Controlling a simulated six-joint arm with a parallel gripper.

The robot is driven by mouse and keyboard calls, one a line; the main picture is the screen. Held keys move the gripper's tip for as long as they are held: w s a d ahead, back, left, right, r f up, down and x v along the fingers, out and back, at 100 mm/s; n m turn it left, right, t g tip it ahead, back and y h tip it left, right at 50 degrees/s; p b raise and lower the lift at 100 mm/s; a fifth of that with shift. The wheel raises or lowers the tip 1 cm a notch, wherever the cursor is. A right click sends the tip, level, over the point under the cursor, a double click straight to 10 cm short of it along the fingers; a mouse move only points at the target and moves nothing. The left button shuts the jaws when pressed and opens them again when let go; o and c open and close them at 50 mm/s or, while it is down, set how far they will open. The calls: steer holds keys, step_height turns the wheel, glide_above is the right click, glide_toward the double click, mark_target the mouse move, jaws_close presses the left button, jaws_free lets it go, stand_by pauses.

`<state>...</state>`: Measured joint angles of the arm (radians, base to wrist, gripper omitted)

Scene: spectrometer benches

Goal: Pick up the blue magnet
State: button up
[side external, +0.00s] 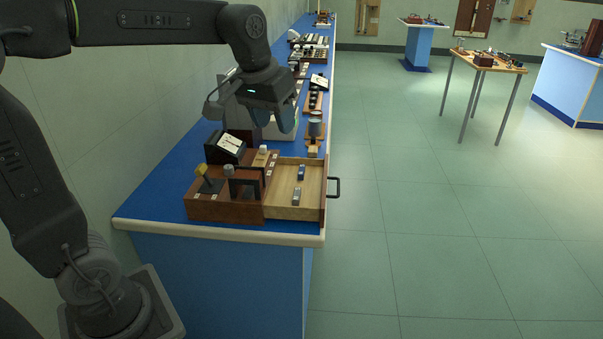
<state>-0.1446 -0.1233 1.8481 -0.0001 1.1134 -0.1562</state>
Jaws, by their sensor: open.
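The blue magnet (301,172) looks like a small blue block lying in the open wooden drawer (312,184), towards its back. A similar grey block (296,196) lies nearer the front of the same drawer. My gripper (279,118) hangs above and behind the drawer, pointing down, open and apart from both blocks. Its fingertips are small and dark, and I see nothing held between them.
A dark cylinder on a stand (315,128) is behind the drawer. More instruments line the blue bench; the wall is left.

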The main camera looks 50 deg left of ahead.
steer(key=w+a+f+n+g, duration=0.1)
steer(key=w+a+f+n, duration=0.1)
steer(key=w+a, duration=0.3)
steer(key=w+a+f+n+g, duration=0.1)
steer(key=w+a+f, duration=0.15)
steer(key=w, duration=0.55)
steer(key=n+g, duration=0.1)
steer(key=n, duration=0.2)
glide_toward(301, 171)
step_height(301, 171, down, 9)
steer(key=shift+w+f, duration=0.1)
steer(key=shift+f, duration=0.15)
steer(key=shift+a, duration=0.1)
jaws_close()
